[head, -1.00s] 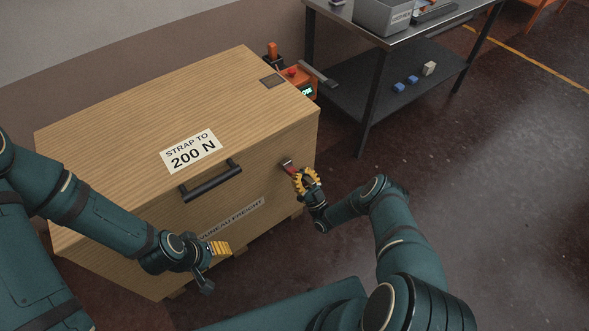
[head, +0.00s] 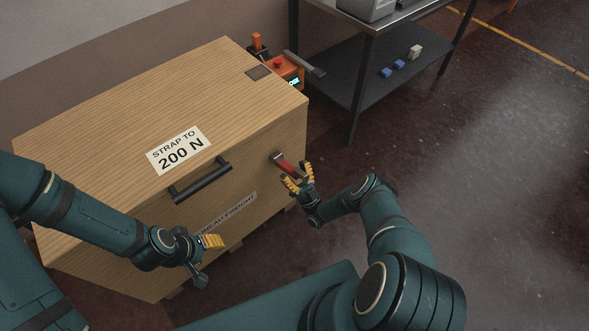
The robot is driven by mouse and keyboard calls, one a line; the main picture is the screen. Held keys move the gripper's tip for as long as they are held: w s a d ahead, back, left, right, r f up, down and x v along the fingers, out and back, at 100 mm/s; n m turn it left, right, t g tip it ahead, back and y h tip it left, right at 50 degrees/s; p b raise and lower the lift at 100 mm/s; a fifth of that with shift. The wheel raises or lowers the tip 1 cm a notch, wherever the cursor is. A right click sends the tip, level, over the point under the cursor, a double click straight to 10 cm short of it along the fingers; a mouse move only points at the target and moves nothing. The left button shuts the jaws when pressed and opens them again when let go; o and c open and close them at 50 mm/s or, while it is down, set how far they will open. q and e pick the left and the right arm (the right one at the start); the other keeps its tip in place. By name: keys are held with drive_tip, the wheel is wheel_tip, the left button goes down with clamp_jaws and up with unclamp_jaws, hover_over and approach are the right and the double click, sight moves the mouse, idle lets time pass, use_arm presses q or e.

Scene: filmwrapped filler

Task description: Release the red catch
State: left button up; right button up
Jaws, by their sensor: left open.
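The red catch (head: 287,167) is a short red lever on a small metal plate on the front face of the wooden crate (head: 100,134), near its right corner. It slants down and outward from the plate. My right gripper (head: 299,180) is at the lever's lower outer end with its yellow fingers spread apart. I cannot tell whether a finger touches the lever. My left gripper (head: 212,241) is open in front of the crate, below the black handle, with nothing seen in it.
A black bar handle (head: 201,182) sticks out from the crate front. An orange device (head: 289,73) stands behind the crate's far right corner. A metal table (head: 345,85) with a lower shelf stands beyond it. The floor at right is clear.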

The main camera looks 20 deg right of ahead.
drive_tip(key=shift+r, duration=0.15)
drive_tip(key=v, duration=0.5)
drive_tip(key=shift+s+d, duration=0.15)
drive_tip(key=shift+s, duration=0.2)
drive_tip(key=s+d, duration=0.3)
drive_tip(key=s, duration=0.7)
drive_tip(key=shift+s+d, duration=0.2)
drive_tip(key=shift+s, duration=0.15)
drive_tip(key=shift+s, duration=0.1)
